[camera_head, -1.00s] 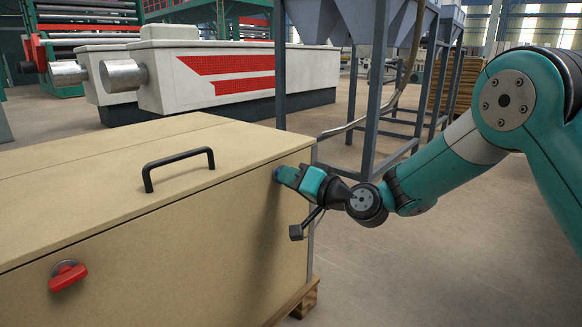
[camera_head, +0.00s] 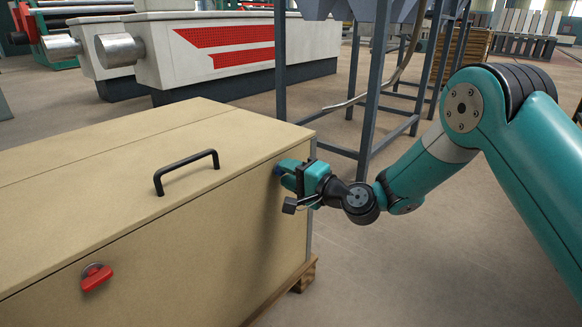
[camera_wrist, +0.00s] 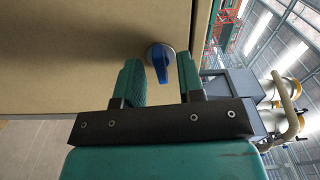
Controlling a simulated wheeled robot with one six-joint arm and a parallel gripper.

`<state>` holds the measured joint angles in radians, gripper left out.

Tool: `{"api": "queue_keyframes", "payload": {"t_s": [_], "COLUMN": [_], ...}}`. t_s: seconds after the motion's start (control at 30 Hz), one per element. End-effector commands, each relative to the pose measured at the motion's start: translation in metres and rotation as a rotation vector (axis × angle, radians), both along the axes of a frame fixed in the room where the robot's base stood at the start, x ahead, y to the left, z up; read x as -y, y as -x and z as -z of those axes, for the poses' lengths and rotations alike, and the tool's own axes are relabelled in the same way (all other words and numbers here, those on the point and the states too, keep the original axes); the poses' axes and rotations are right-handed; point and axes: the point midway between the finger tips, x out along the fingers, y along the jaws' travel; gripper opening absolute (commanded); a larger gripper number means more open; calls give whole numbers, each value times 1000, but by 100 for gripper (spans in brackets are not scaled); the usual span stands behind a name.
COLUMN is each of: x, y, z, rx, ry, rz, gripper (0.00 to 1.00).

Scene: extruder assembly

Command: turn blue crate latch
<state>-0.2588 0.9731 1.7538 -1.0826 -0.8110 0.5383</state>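The blue crate latch (camera_wrist: 161,56) is on the front face of the tan crate (camera_head: 200,235), near its right end and just below the lid. In the head view only a bit of the latch (camera_head: 277,171) shows past the fingers. My gripper (camera_head: 286,174) is at the latch, reaching in from the right. In the wrist view the two teal fingers of my gripper (camera_wrist: 159,70) stand apart, one on each side of the latch handle. Narrow gaps show between fingers and handle. Contact at the tips cannot be judged.
A red latch (camera_head: 96,277) is at the left of the same face. A black handle (camera_head: 187,168) stands on the lid. The crate rests on a wooden pallet (camera_head: 303,279). A grey metal frame (camera_head: 366,100) stands behind my arm.

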Motion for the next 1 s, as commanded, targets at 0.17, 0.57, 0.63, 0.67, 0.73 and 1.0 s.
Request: {"api": "queue_keyframes", "payload": {"t_s": [0.17,0.57,0.63,0.67,0.73,1.0], "x": [1,24,29,32,38,49], "y": [-1,15,19,21,25,35], "z": [0,3,3,3,3,0], "rx": [4,6,7,7,7,9], "ry": [1,2,2,2,3,2], "rz": [3,7,7,7,7,6], "gripper": [37,37,37,37,37,37]}}
